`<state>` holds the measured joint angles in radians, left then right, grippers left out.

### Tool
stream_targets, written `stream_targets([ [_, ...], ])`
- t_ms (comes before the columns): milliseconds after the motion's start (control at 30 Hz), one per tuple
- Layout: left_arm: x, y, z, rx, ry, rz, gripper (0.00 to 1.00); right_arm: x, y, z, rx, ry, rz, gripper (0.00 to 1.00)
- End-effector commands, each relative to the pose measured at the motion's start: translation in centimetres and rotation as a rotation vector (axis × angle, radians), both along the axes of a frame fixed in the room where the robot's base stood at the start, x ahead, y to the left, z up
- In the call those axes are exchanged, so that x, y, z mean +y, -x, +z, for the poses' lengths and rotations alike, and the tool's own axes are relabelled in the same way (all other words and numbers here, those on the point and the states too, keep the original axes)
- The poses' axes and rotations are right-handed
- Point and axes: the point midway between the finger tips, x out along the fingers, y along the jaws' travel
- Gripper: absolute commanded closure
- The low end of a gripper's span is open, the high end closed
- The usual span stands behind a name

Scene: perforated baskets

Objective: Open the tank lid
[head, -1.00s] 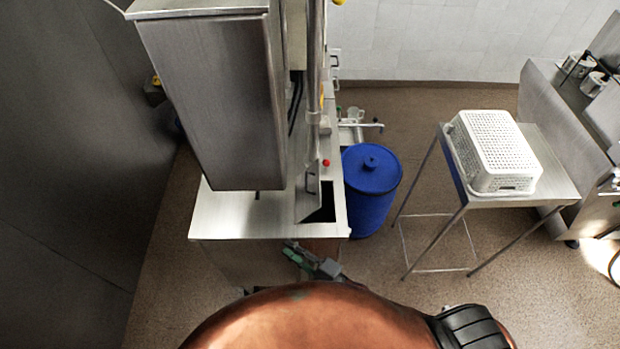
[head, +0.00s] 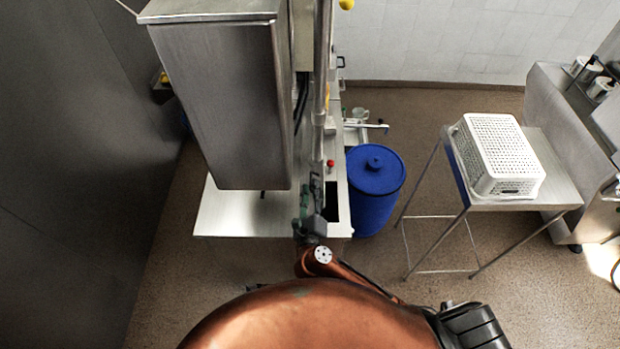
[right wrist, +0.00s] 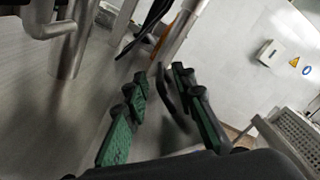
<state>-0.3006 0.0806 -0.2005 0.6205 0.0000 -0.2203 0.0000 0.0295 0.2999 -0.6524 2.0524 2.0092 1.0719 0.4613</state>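The steel tank (head: 215,215) has a flat top with a dark rectangular opening (head: 332,200) near its right edge. The small lid plate beside that opening is largely hidden behind my right gripper, so I cannot tell its angle. My right gripper (head: 312,188) is over the tank top, just left of the opening. In the right wrist view its green-padded fingers (right wrist: 160,100) are spread apart. A dark curved bar (right wrist: 172,98) shows between them; I cannot tell whether they touch it. A small dark part low in the head view may be my left gripper (head: 257,287); its fingers are not clear.
A tall steel housing (head: 225,105) stands over the tank's left part, with a vertical pipe (head: 320,75) at its right. A blue drum (head: 374,195) stands close on the right. A white perforated basket (head: 500,150) sits on a steel table (head: 560,185) farther right.

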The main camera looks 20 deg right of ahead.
Motion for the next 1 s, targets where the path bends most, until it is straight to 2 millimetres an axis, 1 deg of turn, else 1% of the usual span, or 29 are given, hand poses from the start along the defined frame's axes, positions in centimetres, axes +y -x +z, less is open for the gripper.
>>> stream_targets([
  [33,0.0,-0.1,0.3,-0.001,0.000,0.000,1.00,-0.2,-0.9,0.2,-0.003,0.004,0.001,0.76],
  [100,0.0,-0.1,0.5,-0.002,0.000,0.000,1.00,-0.6,-1.9,0.2,-0.001,0.003,0.001,0.76],
  [233,0.0,-0.2,0.7,-0.003,0.000,-0.001,1.00,-1.0,-3.3,0.1,-0.002,0.003,0.002,0.76],
  [400,0.0,-0.2,0.8,-0.003,0.000,0.000,1.00,-1.2,-4.1,0.0,-0.001,0.000,0.001,0.76],
  [633,0.0,-0.2,0.8,-0.003,0.000,0.000,1.00,-1.2,-4.1,0.0,-0.001,0.000,0.002,0.76],
  [1000,0.0,-0.2,0.8,-0.002,0.000,0.000,1.00,-1.2,-4.1,0.0,-0.001,0.000,0.002,1.00],
])
